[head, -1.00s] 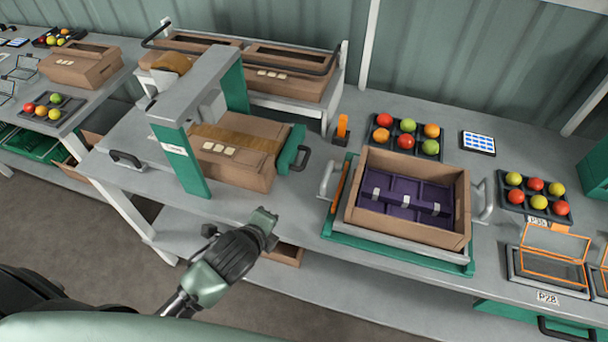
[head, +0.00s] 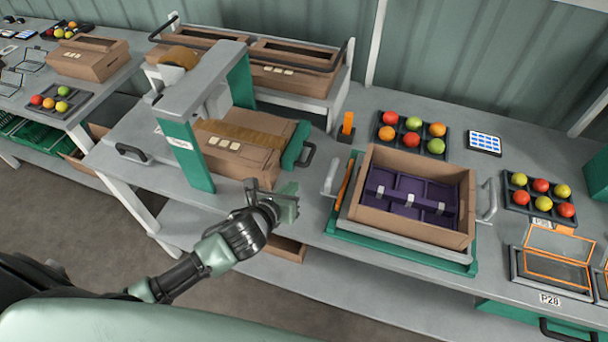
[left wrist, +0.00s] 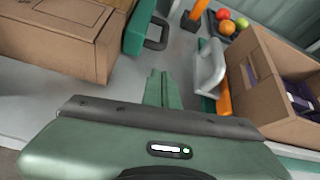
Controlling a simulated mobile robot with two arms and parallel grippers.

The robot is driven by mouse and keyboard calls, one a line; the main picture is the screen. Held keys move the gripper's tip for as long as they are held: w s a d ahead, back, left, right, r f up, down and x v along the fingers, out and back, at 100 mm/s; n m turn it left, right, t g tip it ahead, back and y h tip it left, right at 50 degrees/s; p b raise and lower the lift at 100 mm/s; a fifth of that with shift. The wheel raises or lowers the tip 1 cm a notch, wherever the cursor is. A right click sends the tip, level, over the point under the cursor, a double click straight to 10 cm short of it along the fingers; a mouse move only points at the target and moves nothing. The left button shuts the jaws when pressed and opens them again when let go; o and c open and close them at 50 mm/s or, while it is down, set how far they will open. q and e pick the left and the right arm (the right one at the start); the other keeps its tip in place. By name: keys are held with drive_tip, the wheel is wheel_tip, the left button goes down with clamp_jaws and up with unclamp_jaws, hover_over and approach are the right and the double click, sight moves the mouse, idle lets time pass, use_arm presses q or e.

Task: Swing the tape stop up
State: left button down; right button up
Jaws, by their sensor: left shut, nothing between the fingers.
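The tape stop (head: 297,146) is a green plate with a dark loop handle (head: 309,154) on its right side. It stands at the right end of the taped brown carton (head: 240,144) under the taping arch (head: 196,110). In the left wrist view the stop (left wrist: 138,28) is at the top, left of centre, with its handle toward the right. My left gripper (head: 291,198) is shut and empty, in front of the stop and apart from it. Its closed green fingers show in the left wrist view (left wrist: 163,88). My right gripper is not in view.
An open carton (head: 385,212) with purple dividers sits on a green-edged stand to the right, with a grey handle (head: 331,178) on its left. An orange upright piece (head: 347,124) stands behind. Bare grey bench lies between the stop and that handle.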

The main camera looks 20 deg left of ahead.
sight(304, 181)
use_arm(q)
drive_tip(key=x, duration=1)
drive_tip(key=shift+p, duration=0.3)
